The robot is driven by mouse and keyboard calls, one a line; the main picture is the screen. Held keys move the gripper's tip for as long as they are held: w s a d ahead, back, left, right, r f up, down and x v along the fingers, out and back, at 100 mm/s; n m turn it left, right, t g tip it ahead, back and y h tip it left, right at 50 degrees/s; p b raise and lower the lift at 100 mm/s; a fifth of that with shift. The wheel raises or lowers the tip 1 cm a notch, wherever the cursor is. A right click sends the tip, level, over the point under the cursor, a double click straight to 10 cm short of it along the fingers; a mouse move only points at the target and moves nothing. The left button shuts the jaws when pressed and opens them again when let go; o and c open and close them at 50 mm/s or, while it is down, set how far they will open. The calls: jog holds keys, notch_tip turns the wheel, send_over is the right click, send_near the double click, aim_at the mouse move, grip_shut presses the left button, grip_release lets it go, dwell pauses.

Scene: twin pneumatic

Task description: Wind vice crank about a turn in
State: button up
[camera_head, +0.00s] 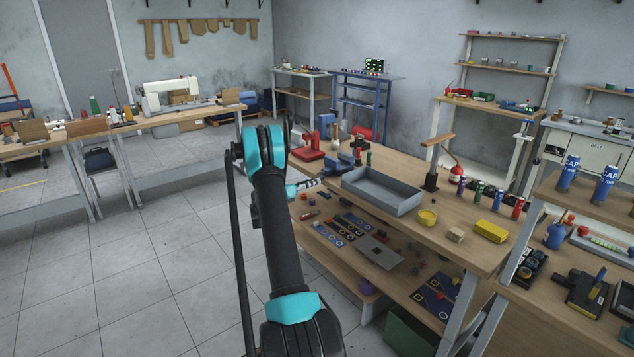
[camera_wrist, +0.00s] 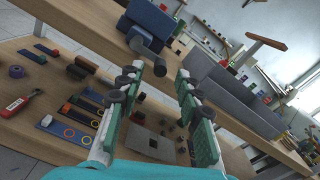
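A blue vice (camera_head: 340,163) stands at the left end of the wooden workbench (camera_head: 455,247), beside a grey open tray (camera_head: 383,191). I cannot clearly make out the crank handle. In the head view my gripper (camera_head: 310,184) is just left of the bench, apart from the vice.
A red device (camera_head: 308,150) stands left of the vice. The grey tray (camera_wrist: 225,95) lies right of my gripper in the wrist view. A lower shelf (camera_head: 345,262) holds strips, a plate and small parts. The tiled floor (camera_head: 150,270) to the left is clear.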

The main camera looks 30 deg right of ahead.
aim_at(321, 176)
jog(key=shift+w+d, duration=0.1)
jog(key=shift+d, duration=1.5)
grip_shut()
